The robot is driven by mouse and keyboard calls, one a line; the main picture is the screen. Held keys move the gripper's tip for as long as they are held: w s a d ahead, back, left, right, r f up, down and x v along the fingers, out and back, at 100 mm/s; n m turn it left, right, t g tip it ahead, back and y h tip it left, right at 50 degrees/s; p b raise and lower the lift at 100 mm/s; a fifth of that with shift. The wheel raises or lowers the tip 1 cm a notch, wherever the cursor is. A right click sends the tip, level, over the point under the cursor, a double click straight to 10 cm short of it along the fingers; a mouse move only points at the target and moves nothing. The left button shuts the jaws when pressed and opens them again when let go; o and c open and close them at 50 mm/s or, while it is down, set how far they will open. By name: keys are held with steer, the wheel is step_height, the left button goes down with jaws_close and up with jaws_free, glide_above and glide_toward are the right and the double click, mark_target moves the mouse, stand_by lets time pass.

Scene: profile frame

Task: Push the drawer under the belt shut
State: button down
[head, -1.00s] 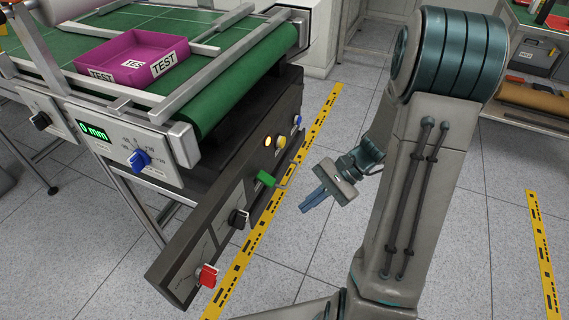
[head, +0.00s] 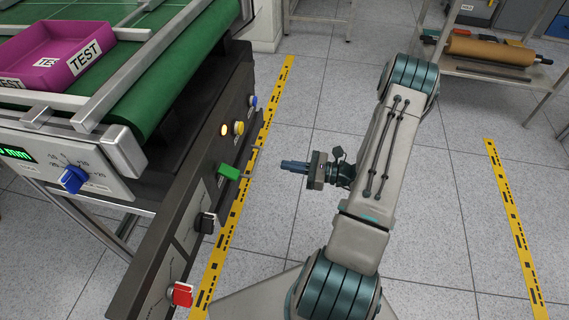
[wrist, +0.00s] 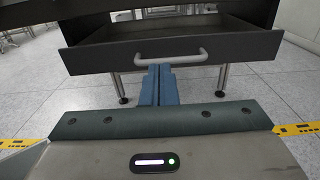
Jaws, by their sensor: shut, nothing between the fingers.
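The drawer (wrist: 225,47) under the belt shows in the wrist view as a wide dark front with a grey bar handle (wrist: 170,57). It stands partly open, with its inside visible above the front's top edge. My gripper (head: 287,165) is shut and empty, its blue fingers pointing left at the drawer in the head view, with a gap to the handle. In the wrist view the fingers (wrist: 160,70) line up with the handle, a little left of its middle. Much of the drawer is hidden by the panel in the head view.
The green belt (head: 165,75) carries a magenta tray (head: 55,50). A dark control panel (head: 170,240) with red, black and green knobs juts out at the left. Yellow floor tape (head: 225,215) runs past it. A shelf (head: 490,65) stands at the back right; the floor between is clear.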

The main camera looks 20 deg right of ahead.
mark_target(243, 158)
steer(key=b+x, duration=0.3)
steer(key=x, duration=0.8)
steer(key=shift+w+a, duration=0.1)
steer(key=shift+a, duration=0.15)
